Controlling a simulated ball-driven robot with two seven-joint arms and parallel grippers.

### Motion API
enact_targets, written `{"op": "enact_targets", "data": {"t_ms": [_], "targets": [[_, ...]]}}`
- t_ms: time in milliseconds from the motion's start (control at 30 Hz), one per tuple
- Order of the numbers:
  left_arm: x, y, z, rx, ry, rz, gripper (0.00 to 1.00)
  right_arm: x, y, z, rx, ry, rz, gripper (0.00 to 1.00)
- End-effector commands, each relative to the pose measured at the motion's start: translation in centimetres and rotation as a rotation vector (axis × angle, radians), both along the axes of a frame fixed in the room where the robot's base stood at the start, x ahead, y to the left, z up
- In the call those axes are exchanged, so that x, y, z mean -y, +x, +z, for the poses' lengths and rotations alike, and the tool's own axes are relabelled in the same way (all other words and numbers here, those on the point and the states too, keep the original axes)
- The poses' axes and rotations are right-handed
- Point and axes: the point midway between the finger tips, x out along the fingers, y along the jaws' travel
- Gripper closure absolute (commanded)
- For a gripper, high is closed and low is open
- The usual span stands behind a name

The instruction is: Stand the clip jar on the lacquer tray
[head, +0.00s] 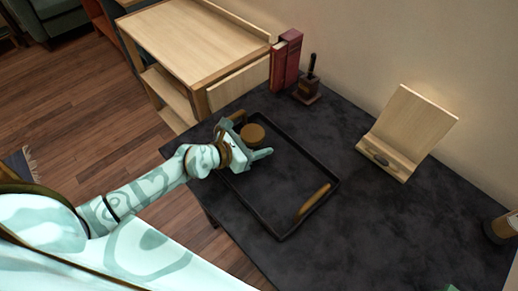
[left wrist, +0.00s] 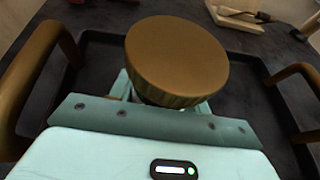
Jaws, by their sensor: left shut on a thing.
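The clip jar shows as a round brown lid (head: 252,133) over the back left part of the lacquer tray. Its lid fills the middle of the left wrist view (left wrist: 177,55), with a strip of its ribbed side below. My left gripper (head: 250,150) is shut on the jar. The jar looks about upright; its base is hidden, so I cannot tell whether it touches the tray. The black lacquer tray (head: 310,152) lies on the dark table, with a wooden handle at each end.
The rest of the tray floor is clear. Red books (head: 286,62) and a dark stand with an upright handle (head: 307,90) are behind the tray. A wooden stand (head: 409,128) is to the right, a brown jar-like thing (head: 500,228) at the far right.

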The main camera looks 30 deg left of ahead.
Motion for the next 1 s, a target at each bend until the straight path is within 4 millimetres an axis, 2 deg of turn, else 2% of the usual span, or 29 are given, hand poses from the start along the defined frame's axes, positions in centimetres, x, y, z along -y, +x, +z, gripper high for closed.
{"op": "enact_targets", "data": {"t_ms": [33, 400, 433, 500, 833, 1000], "targets": [[0.0, 0.0, -1.6, -0.005, 0.0, 0.0, 0.79, 0.0, -0.5, -1.1, -0.012, 0.0, 0.0, 0.2], [0.0, 0.0, -1.5, 0.0, -0.001, 0.0, 0.79, 0.2, -0.4, -1.1, -0.01, -0.002, 0.001, 0.2], [0.0, 0.0, -1.6, -0.001, 0.0, 0.0, 0.5, 0.2, -0.4, -1.1, -0.01, -0.002, 0.001, 0.2], [0.0, 0.0, -1.5, 0.0, 0.0, 0.0, 0.31, 0.3, -0.4, -1.0, -0.009, -0.003, 0.001, 0.2], [0.0, 0.0, -1.1, 0.001, 0.0, 0.0, 0.31, 0.4, -0.3, -0.8, -0.008, -0.005, 0.002, 0.2], [-1.2, -2.1, 0.0, 0.0, 0.002, 0.0, 0.31, 0.4, 0.1, 0.1, 0.002, -0.005, 0.001, 0.2]]}}
